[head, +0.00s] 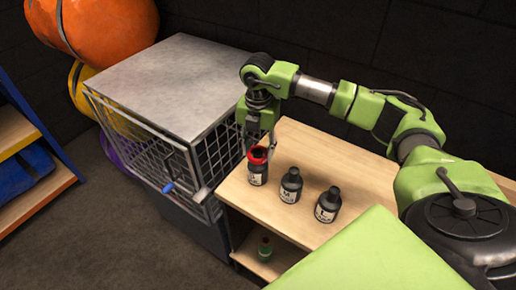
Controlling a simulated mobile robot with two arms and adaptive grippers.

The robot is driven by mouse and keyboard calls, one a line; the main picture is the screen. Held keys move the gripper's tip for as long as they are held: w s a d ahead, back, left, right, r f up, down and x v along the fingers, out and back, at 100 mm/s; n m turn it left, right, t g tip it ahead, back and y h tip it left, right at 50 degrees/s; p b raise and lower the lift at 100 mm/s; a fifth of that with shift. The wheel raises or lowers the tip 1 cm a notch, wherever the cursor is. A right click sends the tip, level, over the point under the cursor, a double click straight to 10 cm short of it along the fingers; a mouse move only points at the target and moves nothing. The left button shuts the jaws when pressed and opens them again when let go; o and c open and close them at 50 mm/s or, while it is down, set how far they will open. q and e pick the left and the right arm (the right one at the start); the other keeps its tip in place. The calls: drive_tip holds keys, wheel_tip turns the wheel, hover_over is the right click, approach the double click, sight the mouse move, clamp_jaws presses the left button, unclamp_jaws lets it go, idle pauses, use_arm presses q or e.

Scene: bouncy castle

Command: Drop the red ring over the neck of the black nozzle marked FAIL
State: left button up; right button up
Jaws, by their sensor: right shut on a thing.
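My right gripper (260,140) points down at the left end of the wooden shelf top and is shut on the red ring (258,155). The ring is at the top of the leftmost black nozzle (257,175), whose neck is hidden by the ring and fingers. I cannot tell whether the ring is around the neck or just above it. Two more black nozzles stand upright to the right, a middle one (291,187) and a right one (327,207). Each has a pale label, too small to read surely. My left gripper is not in view.
The nozzles stand on a wooden shelf top (340,165). A green container (265,248) sits on the lower shelf. A wire cage (165,150) with a grey metal lid stands close on the left. A blue-framed rack (45,130) is at the far left. Open floor lies in front.

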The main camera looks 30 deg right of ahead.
drive_tip(key=shift+f, duration=0.2)
drive_tip(key=shift+f+b, duration=0.35)
drive_tip(key=shift+b, duration=0.05)
idle(0.4)
drive_tip(key=o, duration=1)
wheel_tip(320, 180, up, 12)
drive_tip(key=shift+f, duration=0.1)
